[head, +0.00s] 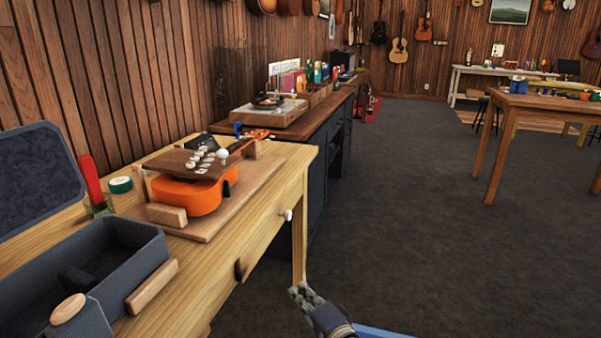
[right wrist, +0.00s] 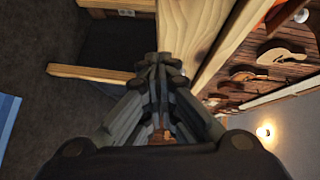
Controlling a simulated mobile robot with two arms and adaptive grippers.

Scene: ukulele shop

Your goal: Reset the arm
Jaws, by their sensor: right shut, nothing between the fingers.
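My right gripper (head: 304,296) is low at the bottom middle of the head view, in front of the wooden workbench (head: 210,290) and over the dark floor. In the right wrist view its fingers (right wrist: 160,66) meet at the tips, shut and empty, with the pale wood of the bench behind them. It holds nothing. My left gripper is not in view.
An orange ukulele (head: 192,197) lies in a wooden cradle on the bench, under a dark board (head: 186,161) with small white parts. An open dark case (head: 140,262) is at left, near a green tape roll (head: 121,185). The carpet (head: 420,230) to the right is clear.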

